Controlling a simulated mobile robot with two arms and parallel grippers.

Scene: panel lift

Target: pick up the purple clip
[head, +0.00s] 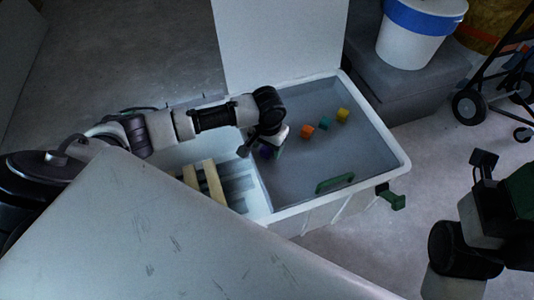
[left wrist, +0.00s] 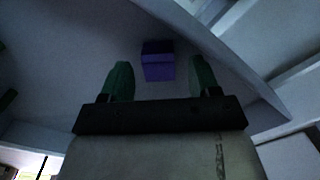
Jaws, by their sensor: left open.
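The purple clip (left wrist: 158,60) is a small purple block on a grey surface. In the left wrist view it shows just past and between the green fingertips of my left gripper (left wrist: 160,78), which is open with nothing held. In the head view the purple clip (head: 266,150) is mostly hidden under my left gripper, which hangs over the left part of the grey tray (head: 300,165) in the white bin. Whether the fingers touch the clip cannot be seen. My right arm is at the right edge, with green parts near its end; its finger opening cannot be made out.
Orange (head: 307,131), teal (head: 324,123) and yellow (head: 342,114) blocks lie on the tray to the right. A green handle (head: 335,183) is at its front. Wooden bars (head: 212,185) lie in the open left part of the bin (head: 400,150). A pale panel (head: 150,240) fills the foreground.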

